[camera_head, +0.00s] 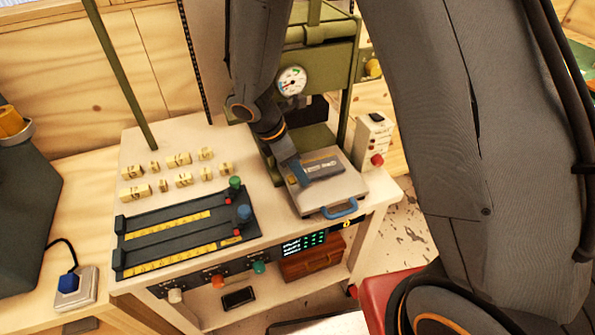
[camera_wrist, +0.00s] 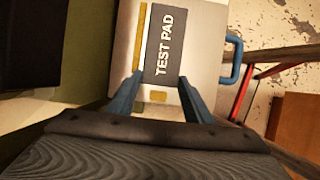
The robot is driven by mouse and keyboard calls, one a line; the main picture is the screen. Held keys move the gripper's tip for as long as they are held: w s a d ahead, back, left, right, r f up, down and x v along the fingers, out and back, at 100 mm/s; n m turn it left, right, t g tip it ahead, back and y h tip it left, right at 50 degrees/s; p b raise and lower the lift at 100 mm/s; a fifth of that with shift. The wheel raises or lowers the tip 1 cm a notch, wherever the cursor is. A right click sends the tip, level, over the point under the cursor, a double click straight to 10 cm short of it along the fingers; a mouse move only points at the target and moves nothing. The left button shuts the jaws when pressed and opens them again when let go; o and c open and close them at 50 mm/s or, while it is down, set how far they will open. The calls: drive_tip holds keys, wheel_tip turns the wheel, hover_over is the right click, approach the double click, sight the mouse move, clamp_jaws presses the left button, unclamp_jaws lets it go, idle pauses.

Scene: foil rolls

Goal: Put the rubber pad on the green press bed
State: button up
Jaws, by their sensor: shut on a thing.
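The rubber pad (camera_head: 325,168) is a dark grey rectangle lettered "TEST PAD". It is over the top of a pale grey metal plate (camera_head: 343,192) with a blue handle, in front of the green press (camera_head: 335,62). The wrist view shows the pad (camera_wrist: 167,45) between the blue fingertips. My gripper (camera_head: 302,174), also in the wrist view (camera_wrist: 160,78), is shut on the pad's near end. Whether the pad touches the plate is hard to tell. The press bed behind is largely hidden by my arm.
A control box (camera_head: 372,138) with a red knob stands right of the plate. A dark twin-rail fixture (camera_head: 185,228) and several yellow stamped blocks (camera_head: 180,160) lie on the table to the left. Green posts of the press frame rise behind. A little bare tabletop separates blocks and press.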

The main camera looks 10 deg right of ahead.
drive_tip(key=shift+f, duration=0.25)
drive_tip(key=o, duration=1.2)
drive_tip(key=w+b+v, duration=0.1)
drive_tip(key=b+v, duration=0.1)
drive_tip(key=v, duration=1)
drive_tip(key=s+d+f+m+y, duration=0.1)
drive_tip(key=s+d+m, duration=0.4)
drive_tip(key=m, duration=0.5)
drive_tip(key=s+d+f+m+y, duration=0.1)
drive_tip(key=s+d+m+y, duration=0.2)
drive_tip(key=s+d+m, duration=0.3)
drive_tip(key=shift+d+m+y, duration=0.3)
drive_tip(key=shift+d+m, duration=1.35)
drive_tip(key=shift+m, duration=0.55)
drive_tip(key=shift+s, duration=0.1)
